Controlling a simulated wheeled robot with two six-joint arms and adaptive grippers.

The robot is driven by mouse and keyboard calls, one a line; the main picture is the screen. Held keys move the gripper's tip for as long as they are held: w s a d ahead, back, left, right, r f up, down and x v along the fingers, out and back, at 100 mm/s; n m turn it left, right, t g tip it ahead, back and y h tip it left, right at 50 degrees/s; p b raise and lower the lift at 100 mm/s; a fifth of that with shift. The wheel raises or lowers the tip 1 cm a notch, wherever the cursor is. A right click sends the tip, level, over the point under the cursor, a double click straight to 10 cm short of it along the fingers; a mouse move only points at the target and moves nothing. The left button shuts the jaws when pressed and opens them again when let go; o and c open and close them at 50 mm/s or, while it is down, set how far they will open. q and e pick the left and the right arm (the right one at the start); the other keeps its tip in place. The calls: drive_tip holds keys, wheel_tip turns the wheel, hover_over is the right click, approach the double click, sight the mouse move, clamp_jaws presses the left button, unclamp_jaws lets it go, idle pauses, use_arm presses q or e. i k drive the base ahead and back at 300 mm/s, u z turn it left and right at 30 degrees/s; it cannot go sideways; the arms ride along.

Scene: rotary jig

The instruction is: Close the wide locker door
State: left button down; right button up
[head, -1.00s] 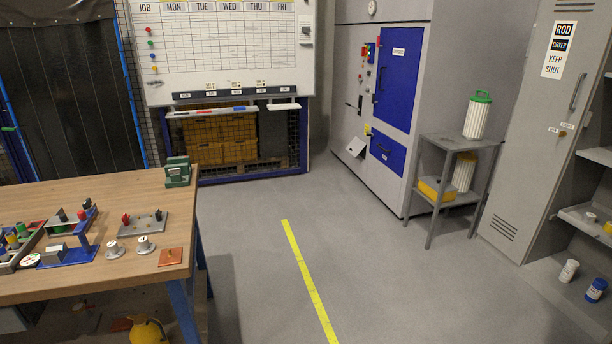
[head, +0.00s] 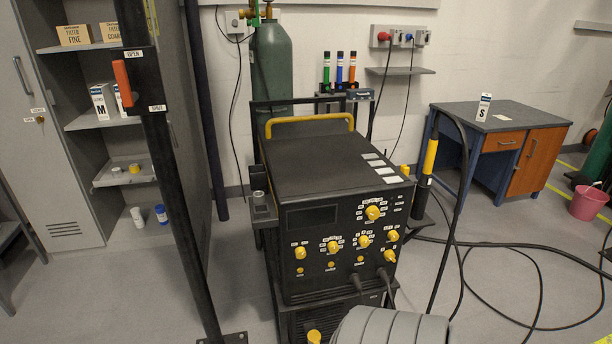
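The grey locker stands at the left in the head view. Its left leaf (head: 30,140), with a handle and a vent, is closed. The bay beside it is open and shows its shelves (head: 98,122). A grey panel (head: 188,170) runs forward along the right side of the open bay. Neither of my grippers is in view.
A dark post (head: 172,205) with a red lever (head: 122,82) stands before the locker. A black welding machine (head: 335,215) on a cart fills the middle. Cables (head: 535,270) lie on the floor at right. Bottles (head: 161,213) stand low in the bay.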

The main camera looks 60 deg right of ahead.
sight(177, 113)
drive_tip(key=z, duration=1.85)
drive_tip(key=i, duration=1.65)
